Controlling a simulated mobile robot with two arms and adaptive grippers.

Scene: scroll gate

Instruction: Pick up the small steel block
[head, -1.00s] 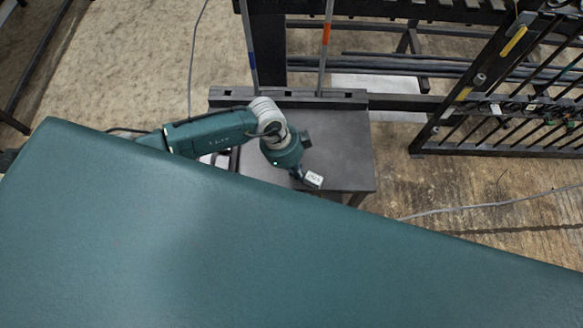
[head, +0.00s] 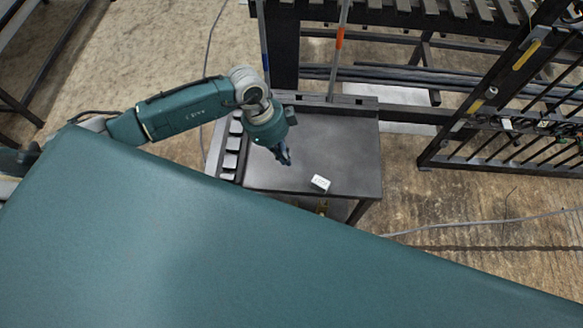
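The small steel block (head: 320,183), a small box with a pale top and dark marks that I cannot read, lies on the dark table (head: 345,140) near its front edge. My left gripper (head: 285,158) is above the table, up and to the left of the block and clear of it. Its fingers point down and look close together, but they are too small to tell whether they are open or shut. Nothing shows between them. My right gripper is not in view.
A rack with several pale pieces (head: 230,145) runs along the table's left side. Two upright rods, one with an orange band (head: 339,38), rise behind the table. A black barred gate (head: 500,100) stands at the right. The table's right half is clear.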

